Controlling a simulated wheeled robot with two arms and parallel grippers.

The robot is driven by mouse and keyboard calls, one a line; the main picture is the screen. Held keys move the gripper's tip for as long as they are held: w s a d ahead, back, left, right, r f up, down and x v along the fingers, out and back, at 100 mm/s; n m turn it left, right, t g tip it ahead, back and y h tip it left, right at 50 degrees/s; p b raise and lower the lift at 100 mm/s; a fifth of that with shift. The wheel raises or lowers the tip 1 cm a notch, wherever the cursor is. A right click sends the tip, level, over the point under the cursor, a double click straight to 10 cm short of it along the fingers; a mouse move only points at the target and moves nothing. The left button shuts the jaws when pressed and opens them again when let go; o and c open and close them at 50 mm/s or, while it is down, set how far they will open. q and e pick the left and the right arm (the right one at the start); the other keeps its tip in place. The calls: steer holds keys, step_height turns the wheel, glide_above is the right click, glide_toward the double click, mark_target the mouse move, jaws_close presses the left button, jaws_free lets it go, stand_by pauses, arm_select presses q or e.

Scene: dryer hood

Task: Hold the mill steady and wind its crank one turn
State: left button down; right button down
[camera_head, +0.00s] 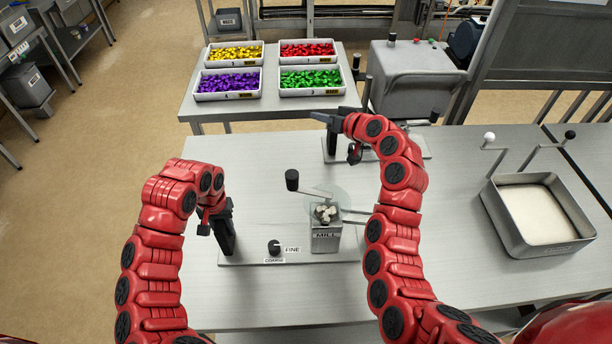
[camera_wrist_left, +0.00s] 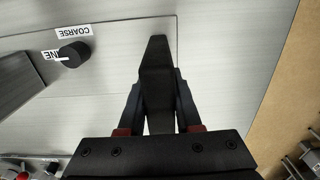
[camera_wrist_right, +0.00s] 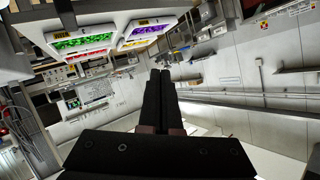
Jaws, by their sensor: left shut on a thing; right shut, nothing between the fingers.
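The metal mill (camera_head: 326,239) stands on a flat base plate (camera_head: 240,258) on the table. Pale lumps lie in its clear hopper (camera_head: 327,211). The crank knob (camera_head: 292,179) is black and points to the left of the hopper, its arm reaching over the top. My left gripper (camera_head: 224,232) is shut on a black upright handle (camera_wrist_left: 156,85) at the plate's left end. My right gripper (camera_head: 325,117) is shut and empty, beyond the mill and away from the crank; its closed fingers show in the right wrist view (camera_wrist_right: 160,88).
A black dial (camera_head: 274,247) with FINE and COARSE labels sits left of the mill. A second plate with a black post (camera_head: 332,146) stands behind. A tray of white material (camera_head: 548,215) is at the right. Bins of coloured pieces (camera_head: 229,84) stand on the far table.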

steer(key=s+m+t+y, duration=0.1)
steer(key=s+m, duration=0.3)
steer(key=s, duration=0.4)
steer(key=s+f+m+t, duration=0.1)
steer(key=s+m, duration=0.3)
steer(key=s, duration=0.5)
steer(key=s+d+f+m+t+y, duration=0.1)
steer(key=s+m, duration=0.4)
steer(key=s, duration=0.4)
steer(key=shift+f+y, duration=0.1)
steer(key=shift+y, duration=0.2)
steer(key=shift+s, duration=0.2)
steer(key=x, duration=0.9)
steer(key=shift+w+a, duration=0.25)
steer(key=shift+w, duration=0.05)
steer(key=shift+s+a+n+g+y, duration=0.1)
steer(key=shift+s+n+g+y, duration=0.25)
steer(key=shift+g+y, duration=0.4)
